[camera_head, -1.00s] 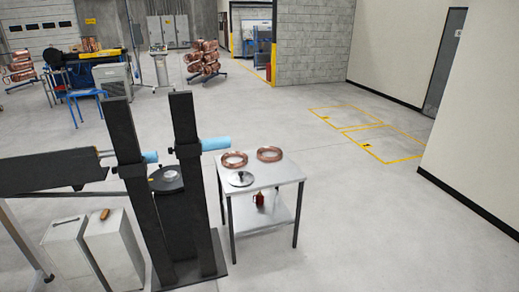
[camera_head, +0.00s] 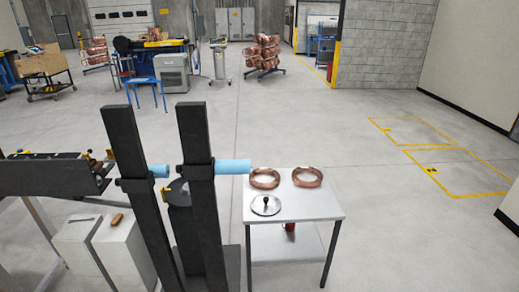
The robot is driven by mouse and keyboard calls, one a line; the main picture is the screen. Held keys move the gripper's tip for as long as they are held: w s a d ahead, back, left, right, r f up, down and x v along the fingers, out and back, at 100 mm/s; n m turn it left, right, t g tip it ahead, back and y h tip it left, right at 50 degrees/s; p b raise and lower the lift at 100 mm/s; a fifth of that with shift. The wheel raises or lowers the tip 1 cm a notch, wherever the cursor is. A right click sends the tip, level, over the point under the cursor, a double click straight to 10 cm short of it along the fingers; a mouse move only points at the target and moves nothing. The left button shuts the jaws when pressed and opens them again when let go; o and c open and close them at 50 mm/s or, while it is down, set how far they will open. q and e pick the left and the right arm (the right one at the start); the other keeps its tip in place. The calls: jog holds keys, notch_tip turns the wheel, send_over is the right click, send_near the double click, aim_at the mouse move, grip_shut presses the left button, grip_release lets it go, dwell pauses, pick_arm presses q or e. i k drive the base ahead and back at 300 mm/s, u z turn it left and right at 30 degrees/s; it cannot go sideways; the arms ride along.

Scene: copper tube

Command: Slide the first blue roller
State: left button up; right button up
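Two light-blue rollers stick out to the right from a pair of dark upright posts. One blue roller (camera_head: 160,171) is short in view, beside the left post (camera_head: 133,190). The other blue roller (camera_head: 232,166) is longer in view, beside the right post (camera_head: 197,200), and its right end reaches above the table's back left corner. I cannot tell which one is called the first. Neither of my grippers shows in the head view, and nothing is seen touching the rollers.
A white-topped table (camera_head: 320,207) stands right of the posts. It bears two copper coils (camera_head: 265,179) (camera_head: 307,177) and a round metal disc (camera_head: 265,205). A dark trough (camera_head: 50,176) and light boxes (camera_head: 125,250) are at left. Open floor lies right and behind.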

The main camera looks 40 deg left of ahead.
aim_at(242, 167)
jog(key=u, duration=0.2)
jog(key=i, duration=1.75)
jog(key=u, duration=1.55)
jog(key=i, duration=0.9)
jog(key=u, duration=1.25)
jog(key=i, duration=0.65)
jog(key=z, duration=0.05)
